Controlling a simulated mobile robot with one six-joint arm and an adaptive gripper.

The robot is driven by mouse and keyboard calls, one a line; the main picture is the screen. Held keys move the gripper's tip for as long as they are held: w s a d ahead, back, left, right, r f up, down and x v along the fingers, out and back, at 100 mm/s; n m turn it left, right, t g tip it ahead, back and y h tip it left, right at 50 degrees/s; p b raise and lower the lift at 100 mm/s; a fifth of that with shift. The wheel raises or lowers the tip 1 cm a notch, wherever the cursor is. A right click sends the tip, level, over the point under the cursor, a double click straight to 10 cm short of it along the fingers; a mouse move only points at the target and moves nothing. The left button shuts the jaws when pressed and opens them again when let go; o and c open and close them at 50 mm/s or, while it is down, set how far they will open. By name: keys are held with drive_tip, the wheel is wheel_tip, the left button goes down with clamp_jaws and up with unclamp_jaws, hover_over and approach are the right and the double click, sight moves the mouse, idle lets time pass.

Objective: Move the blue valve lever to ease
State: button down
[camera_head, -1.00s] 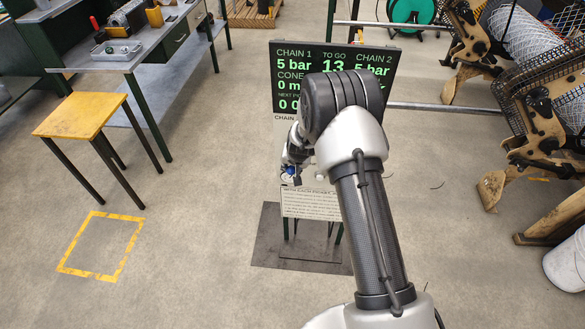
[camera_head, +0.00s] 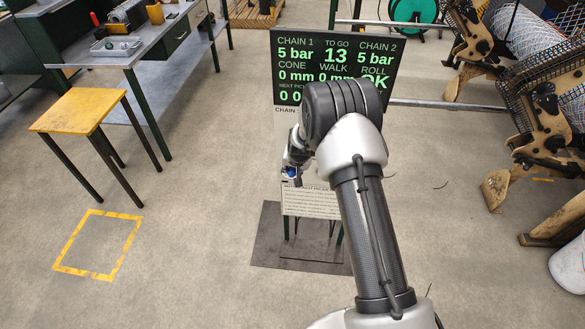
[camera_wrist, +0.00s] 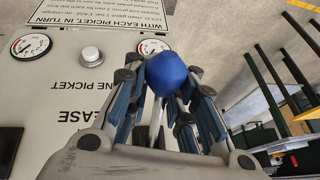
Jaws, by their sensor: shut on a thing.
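The blue valve lever's round knob (camera_wrist: 167,73) shows in the wrist view, with part of its pale stem below it. My gripper (camera_wrist: 160,82) is shut on it, with dark fingers on either side of the knob. The upside-down printed word EASE (camera_wrist: 92,114) is on the panel to the left of the fingers. In the head view the knob is a small blue spot (camera_head: 291,172) at my gripper (camera_head: 294,162), in front of the control stand. My arm hides much of the stand, and the lever's base is hidden.
The screen (camera_head: 336,60) reads 5 bar for both chains. The panel has two round gauges (camera_wrist: 31,45) and a silver button (camera_wrist: 91,56). A yellow stool (camera_head: 80,110) stands on the left, a wire-mesh machine (camera_head: 545,110) on the right. Floor around the stand is clear.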

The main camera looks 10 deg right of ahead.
drive_tip(key=shift+w+d+r, duration=0.15)
drive_tip(key=shift+w+r, duration=0.25)
idle(0.5)
drive_tip(key=c, duration=1.9)
unclamp_jaws()
drive_tip(key=o, duration=0.6)
drive_tip(key=shift+s+f, duration=0.25)
drive_tip(key=v, duration=1.2)
